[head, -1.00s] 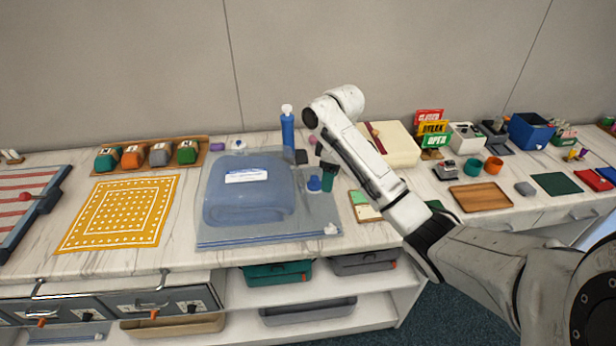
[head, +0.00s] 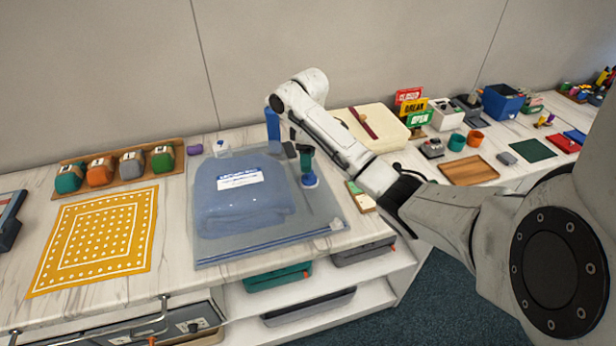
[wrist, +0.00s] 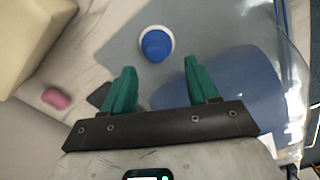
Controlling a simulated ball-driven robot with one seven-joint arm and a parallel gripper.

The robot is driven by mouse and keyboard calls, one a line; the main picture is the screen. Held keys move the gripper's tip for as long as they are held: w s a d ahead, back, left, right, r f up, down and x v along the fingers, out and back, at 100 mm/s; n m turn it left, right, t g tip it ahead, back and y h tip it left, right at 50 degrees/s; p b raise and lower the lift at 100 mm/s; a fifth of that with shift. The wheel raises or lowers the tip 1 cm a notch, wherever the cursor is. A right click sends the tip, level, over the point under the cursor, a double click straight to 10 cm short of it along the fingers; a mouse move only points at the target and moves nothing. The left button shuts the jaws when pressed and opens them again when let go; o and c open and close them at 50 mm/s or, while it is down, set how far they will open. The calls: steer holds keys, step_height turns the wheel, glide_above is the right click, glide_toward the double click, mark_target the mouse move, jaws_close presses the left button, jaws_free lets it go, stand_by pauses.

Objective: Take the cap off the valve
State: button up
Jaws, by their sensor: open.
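A clear storage bag (head: 215,258) with a folded blue item inside lies on the counter. Its valve, a blue cap (head: 310,179) on a white ring, sits on the bag's right part. In the wrist view the blue cap (wrist: 156,44) shows whole, with the white ring around it. My gripper (head: 306,160) has green fingers and points down close by the valve. In the wrist view the open gripper (wrist: 160,66) is empty, with the cap centred just beyond the gap between the fingertips. I cannot tell the exact height above the cap.
A blue bottle-like thing (head: 272,124) stands behind the bag, partly hidden by my arm. A purple object (head: 195,150) lies behind the bag. A yellow dotted cloth (head: 97,235) lies left.

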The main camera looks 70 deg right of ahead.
mark_target(310, 179)
steer(key=shift+s+d+f+p, duration=0.15)
steer(key=shift+f+p, duration=0.1)
steer(key=shift+f, duration=1.15)
steer(key=shift+w+d+f+p, duration=0.1)
steer(key=shift+d+f+p, duration=0.1)
steer(key=shift+f, duration=1.15)
steer(key=shift+c, duration=0.3)
jaws_close()
